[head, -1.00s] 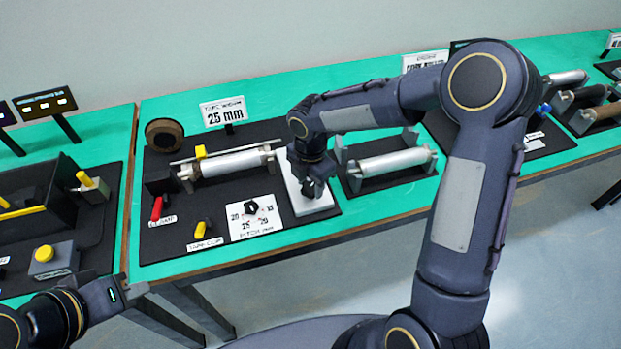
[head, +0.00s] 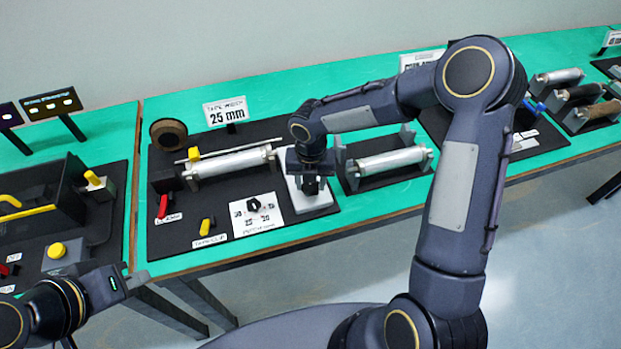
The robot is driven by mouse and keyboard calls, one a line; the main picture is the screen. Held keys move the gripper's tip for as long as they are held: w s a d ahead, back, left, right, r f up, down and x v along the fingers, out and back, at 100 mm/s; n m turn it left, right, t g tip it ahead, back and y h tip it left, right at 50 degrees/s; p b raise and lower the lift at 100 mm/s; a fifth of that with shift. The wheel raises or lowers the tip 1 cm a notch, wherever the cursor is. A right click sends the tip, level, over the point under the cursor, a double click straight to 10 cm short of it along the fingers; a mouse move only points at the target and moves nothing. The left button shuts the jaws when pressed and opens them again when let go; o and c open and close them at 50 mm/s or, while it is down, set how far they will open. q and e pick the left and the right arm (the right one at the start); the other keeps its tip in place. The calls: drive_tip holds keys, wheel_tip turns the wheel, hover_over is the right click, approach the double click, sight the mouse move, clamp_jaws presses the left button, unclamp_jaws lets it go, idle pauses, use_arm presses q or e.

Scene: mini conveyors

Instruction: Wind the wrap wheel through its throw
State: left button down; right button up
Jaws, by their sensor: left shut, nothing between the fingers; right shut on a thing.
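The tape station on the green bench has a silver roller (head: 230,163) and a white plate (head: 318,203) at its right end. My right gripper (head: 311,188) points down over this plate, its fingers shut on a small dark part there. The part is mostly hidden by the fingers and looks like the wrap wheel or its grip; its shape and turn angle cannot be told. My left gripper (head: 122,283) is shut and empty at the lower left, in front of the bench edge and away from the station.
A pitch dial (head: 254,205), a yellow tape clip (head: 205,226) and a red lever (head: 163,206) stand left of the white plate. A second roller (head: 393,158) stands close on its right. A 25 mm sign (head: 226,112) stands behind.

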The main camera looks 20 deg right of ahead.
sight(310, 186)
drive_tip(key=shift+n, duration=0.3)
drive_tip(key=o, duration=1)
wheel_tip(310, 186, up, 7)
drive_tip(key=shift+r, duration=0.4)
